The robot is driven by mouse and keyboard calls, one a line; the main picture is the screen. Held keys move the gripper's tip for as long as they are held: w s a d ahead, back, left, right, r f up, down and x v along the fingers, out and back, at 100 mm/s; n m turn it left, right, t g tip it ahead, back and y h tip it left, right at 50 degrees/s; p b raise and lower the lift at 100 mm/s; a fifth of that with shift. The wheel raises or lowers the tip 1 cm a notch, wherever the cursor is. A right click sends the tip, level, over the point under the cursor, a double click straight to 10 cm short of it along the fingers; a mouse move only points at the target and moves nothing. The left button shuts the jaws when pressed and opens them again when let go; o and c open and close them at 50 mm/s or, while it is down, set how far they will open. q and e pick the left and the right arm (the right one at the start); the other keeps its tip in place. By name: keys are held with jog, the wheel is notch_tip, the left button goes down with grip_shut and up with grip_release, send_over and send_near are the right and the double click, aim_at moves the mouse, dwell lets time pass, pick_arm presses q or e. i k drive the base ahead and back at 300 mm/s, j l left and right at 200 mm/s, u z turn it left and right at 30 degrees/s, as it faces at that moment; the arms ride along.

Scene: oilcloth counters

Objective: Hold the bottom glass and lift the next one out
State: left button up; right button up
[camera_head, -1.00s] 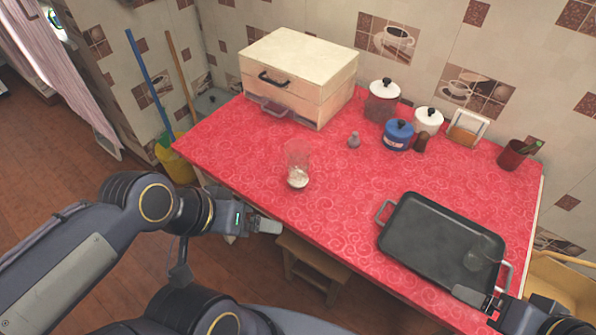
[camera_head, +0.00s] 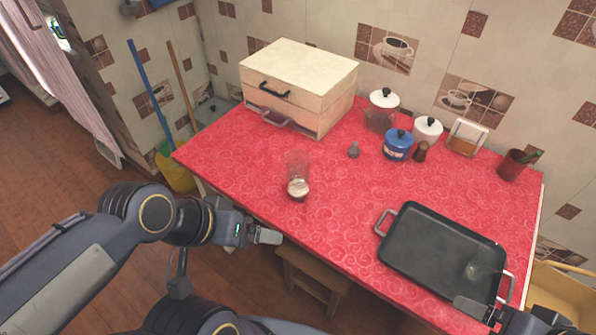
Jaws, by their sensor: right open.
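A clear glass stack (camera_head: 298,176) stands upright on the red counter, left of its middle, with a pale and dark base. I cannot tell how many glasses are nested in it. Another clear glass (camera_head: 485,262) is on the right end of the black tray. My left gripper (camera_head: 267,236) is just off the counter's front edge, below and left of the stack and apart from it; its jaw gap does not show. My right gripper (camera_head: 474,309) is open at the tray's front right corner, near the tray glass. One finger shows clearly.
The black tray (camera_head: 425,246) lies at the front right of the red counter (camera_head: 250,160). A wooden stool (camera_head: 312,278) is below the front edge.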

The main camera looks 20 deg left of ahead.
aim_at(298, 161)
jog(key=j+z, duration=0.2)
jog(key=j, duration=0.3)
jog(key=j+z, duration=0.2)
jog(key=j, duration=0.3)
jog(key=j+z, duration=0.25)
jog(key=j, duration=0.3)
jog(key=k+j+z, duration=0.2)
jog(key=j, duration=0.25)
jog(key=k+j+z, duration=0.2)
jog(key=j, duration=0.3)
jog(key=i, duration=0.1)
